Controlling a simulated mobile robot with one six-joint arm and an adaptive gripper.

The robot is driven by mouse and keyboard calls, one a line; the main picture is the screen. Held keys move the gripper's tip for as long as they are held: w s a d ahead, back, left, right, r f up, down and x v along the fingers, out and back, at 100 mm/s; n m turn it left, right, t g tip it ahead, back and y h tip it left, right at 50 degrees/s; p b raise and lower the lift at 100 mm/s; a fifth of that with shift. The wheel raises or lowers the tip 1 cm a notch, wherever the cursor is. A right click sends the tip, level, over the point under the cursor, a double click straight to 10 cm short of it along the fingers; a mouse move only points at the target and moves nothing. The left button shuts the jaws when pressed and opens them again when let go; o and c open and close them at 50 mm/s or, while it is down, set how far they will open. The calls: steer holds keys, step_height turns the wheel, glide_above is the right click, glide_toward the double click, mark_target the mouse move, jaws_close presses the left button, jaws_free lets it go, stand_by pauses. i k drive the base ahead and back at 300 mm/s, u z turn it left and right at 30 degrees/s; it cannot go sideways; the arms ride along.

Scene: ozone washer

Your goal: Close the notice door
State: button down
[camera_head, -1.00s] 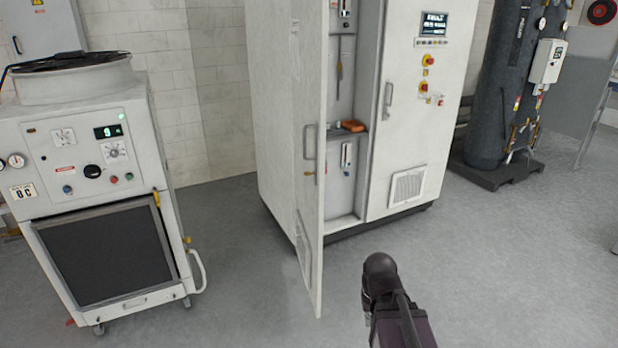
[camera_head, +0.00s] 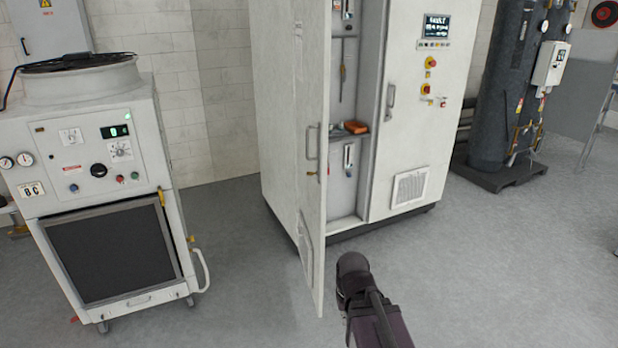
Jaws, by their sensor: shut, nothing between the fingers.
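The open left door (camera_head: 290,120) of the tall white cabinet (camera_head: 425,110) is the likely notice door, though no readable notice shows on it. It stands swung out toward me, with its edge toward the camera. A grey pull handle (camera_head: 311,148) is on its outer face, with a small yellow part below it. The cabinet's inside shows to the right of the door. A dark link of my arm rises from the bottom edge, right of the door's lower corner and apart from it in the picture. My gripper's fingers do not show.
The cabinet's right door (camera_head: 408,150) is shut. An orange item (camera_head: 356,127) lies on a shelf inside. A wheeled white machine (camera_head: 100,190) stands at left, and a dark tank (camera_head: 500,90) stands at right. The grey floor (camera_head: 245,270) between machine and door is clear.

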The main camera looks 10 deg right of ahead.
mark_target(312, 18)
steer(key=z, duration=0.05)
steer(key=i, duration=1)
steer(key=u, duration=0.05)
